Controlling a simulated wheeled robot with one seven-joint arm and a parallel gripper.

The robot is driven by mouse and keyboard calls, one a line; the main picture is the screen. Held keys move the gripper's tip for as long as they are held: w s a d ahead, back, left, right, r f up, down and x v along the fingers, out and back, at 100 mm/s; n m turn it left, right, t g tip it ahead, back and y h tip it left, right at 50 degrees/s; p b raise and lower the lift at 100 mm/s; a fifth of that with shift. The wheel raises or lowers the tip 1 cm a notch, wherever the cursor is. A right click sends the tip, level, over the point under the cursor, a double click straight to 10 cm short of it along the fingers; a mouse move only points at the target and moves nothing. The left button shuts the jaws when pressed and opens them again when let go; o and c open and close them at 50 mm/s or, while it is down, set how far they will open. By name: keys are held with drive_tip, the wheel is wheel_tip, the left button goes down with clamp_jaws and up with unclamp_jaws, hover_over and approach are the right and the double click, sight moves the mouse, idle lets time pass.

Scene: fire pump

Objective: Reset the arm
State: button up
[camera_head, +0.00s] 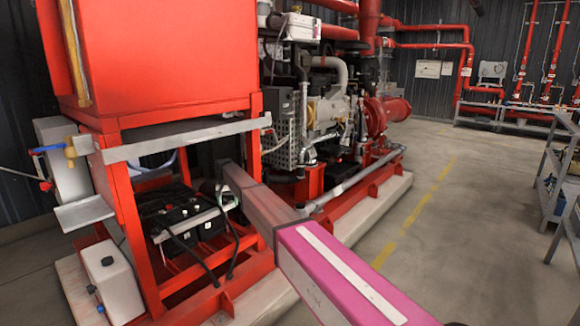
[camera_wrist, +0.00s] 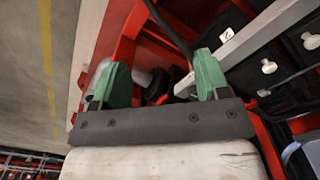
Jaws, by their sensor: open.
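My arm reaches from the bottom right of the head view, pink then grey, toward the red frame's lower bay. In the wrist view my gripper (camera_wrist: 160,82) has two green fingers standing wide apart on a dark bar. It is open, and I see nothing held between the fingers. Behind the fingers are red frame parts and a greyish round part. In the head view the gripper's fingers cannot be made out; the arm's far end is beside the black batteries (camera_head: 178,222).
A red tank (camera_head: 155,55) stands on a red frame (camera_head: 128,215) at left. A white container (camera_head: 112,282) sits below. The pump engine (camera_head: 325,115) stands behind my arm. A grey rack (camera_head: 560,180) is at right. The floor (camera_head: 450,220) between is clear.

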drive_tip(key=s+d+f, duration=0.3)
drive_tip(key=s+d, duration=0.3)
drive_tip(key=d, duration=0.4)
drive_tip(key=s+d+f, duration=0.3)
drive_tip(key=s+d, duration=0.2)
drive_tip(key=d, duration=0.5)
drive_tip(key=s+d+f, duration=0.3)
drive_tip(key=s+d, duration=0.3)
drive_tip(key=d, duration=0.4)
drive_tip(key=s+d+f, duration=0.3)
drive_tip(key=s+d, duration=1.5)
drive_tip(key=s, duration=0.5)
drive_tip(key=shift+d+f+m, duration=0.2)
drive_tip(key=shift+m, duration=0.1)
